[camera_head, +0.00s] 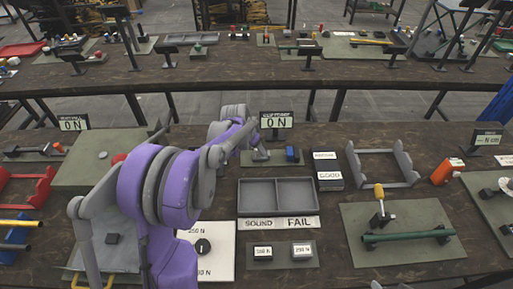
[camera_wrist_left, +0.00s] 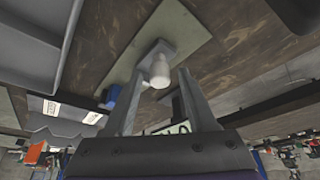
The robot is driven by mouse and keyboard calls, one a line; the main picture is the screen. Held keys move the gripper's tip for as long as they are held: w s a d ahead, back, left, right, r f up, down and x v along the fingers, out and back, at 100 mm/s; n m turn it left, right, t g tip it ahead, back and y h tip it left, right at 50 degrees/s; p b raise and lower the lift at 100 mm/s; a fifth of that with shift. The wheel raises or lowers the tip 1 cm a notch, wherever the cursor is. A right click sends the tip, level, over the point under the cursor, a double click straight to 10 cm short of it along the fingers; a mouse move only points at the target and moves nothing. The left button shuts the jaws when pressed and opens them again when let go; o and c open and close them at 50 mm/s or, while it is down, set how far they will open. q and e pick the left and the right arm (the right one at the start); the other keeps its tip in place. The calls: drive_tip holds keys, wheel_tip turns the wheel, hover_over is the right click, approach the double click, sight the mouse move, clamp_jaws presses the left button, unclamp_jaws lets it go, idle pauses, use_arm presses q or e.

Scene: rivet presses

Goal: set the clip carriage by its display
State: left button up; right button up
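The clip station's display (camera_head: 277,120) reads what looks like 0 N and stands at the back of the near bench. In front of it is a green plate with a blue block (camera_head: 292,154) at its right. In the left wrist view, a pale, rounded upright knob (camera_wrist_left: 160,70) stands on a grey block on the plate; I take this to be the clip carriage. My left gripper (camera_wrist_left: 160,77) is open, with its fingers on either side of the knob and gaps showing. In the head view my arm hides much of the station. My right gripper is not in view.
A grey two-compartment tray (camera_head: 277,194) sits in front, with SOUND and FAIL labels (camera_head: 278,223). A grey cradle (camera_head: 382,165) and a green rod on a plate (camera_head: 408,236) are at the right. Another display (camera_head: 73,123) stands at the left.

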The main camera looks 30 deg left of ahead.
use_arm(q)
clamp_jaws()
idle(1.2)
